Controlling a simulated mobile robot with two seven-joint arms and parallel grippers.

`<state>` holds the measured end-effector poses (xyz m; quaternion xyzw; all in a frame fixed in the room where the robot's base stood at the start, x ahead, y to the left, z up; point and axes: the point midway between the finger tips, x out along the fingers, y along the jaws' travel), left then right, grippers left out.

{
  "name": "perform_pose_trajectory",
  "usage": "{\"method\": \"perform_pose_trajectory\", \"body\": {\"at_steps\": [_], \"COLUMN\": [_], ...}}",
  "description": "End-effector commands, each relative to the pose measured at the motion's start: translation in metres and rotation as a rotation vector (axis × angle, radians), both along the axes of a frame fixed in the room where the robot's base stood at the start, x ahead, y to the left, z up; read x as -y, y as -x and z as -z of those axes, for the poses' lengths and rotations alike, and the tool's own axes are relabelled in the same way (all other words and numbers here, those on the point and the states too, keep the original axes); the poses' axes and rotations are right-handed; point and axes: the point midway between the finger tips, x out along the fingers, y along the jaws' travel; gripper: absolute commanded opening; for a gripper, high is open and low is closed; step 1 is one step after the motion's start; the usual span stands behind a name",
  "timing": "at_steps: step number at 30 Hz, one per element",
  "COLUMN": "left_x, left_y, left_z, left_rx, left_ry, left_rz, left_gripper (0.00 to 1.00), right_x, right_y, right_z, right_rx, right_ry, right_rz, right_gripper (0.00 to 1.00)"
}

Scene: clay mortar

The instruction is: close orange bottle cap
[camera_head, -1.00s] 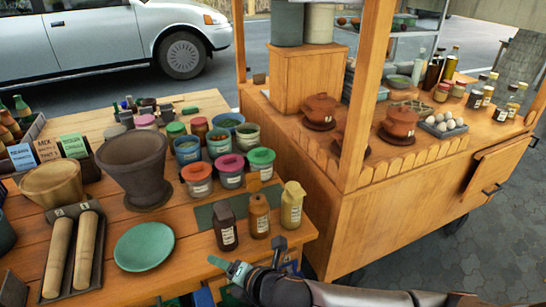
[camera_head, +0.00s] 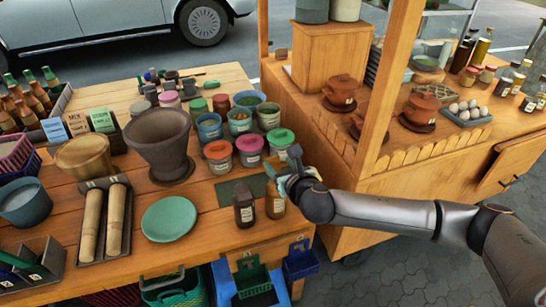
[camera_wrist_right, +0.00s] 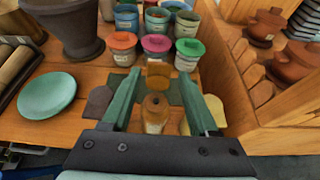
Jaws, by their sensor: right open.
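The orange-brown bottle (camera_wrist_right: 155,118) stands between the dark bottle (camera_wrist_right: 98,106) and the yellow bottle on the front right of the wooden table. In the right wrist view, an orange cap flap (camera_wrist_right: 158,74) stands up behind its neck, and the bottle top looks uncovered. My right gripper (camera_head: 290,168) is open above and behind this bottle in the head view. In the wrist view its two teal fingers (camera_wrist_right: 159,76) lie to either side of the bottle and flap; contact cannot be told. The orange-brown bottle (camera_head: 275,206) is partly hidden in the head view. My left gripper is out of view.
Capped jars (camera_head: 218,155) stand just behind the bottles. A green plate (camera_head: 169,219), a large clay mortar (camera_head: 160,142) and rolling pins lie to the left. The wooden cart (camera_head: 400,165) stands close on the right.

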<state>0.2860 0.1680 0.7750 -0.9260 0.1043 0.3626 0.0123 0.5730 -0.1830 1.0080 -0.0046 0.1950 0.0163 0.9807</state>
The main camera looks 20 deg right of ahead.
Motion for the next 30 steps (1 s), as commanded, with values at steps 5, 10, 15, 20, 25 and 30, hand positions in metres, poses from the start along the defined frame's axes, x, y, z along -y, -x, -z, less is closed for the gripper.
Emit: {"method": "perform_pose_trajectory", "body": {"at_steps": [5,10,15,20,25,30], "left_x": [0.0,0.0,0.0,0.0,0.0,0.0], "left_y": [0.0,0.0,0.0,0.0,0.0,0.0], "left_z": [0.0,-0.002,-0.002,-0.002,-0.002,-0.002], "left_rx": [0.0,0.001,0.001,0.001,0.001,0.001], "left_ry": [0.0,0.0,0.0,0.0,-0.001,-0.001], "left_rz": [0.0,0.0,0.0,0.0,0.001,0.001], "left_gripper": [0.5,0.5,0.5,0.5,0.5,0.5], "right_x": [-0.001,-0.002,-0.002,-0.002,-0.002,-0.002], "right_y": [-0.027,-0.045,-0.055,-0.058,-0.058,-0.058], "right_z": [0.011,0.018,0.022,0.024,0.024,0.024], "right_rx": [0.0,0.0,0.0,0.0,0.0,0.0], "right_ry": [-0.001,-0.002,-0.002,-0.002,-0.002,-0.002], "right_rz": [0.002,0.001,0.001,0.0,0.0,0.0], "right_gripper": [0.6,0.6,0.6,0.6,0.6,0.47]}}
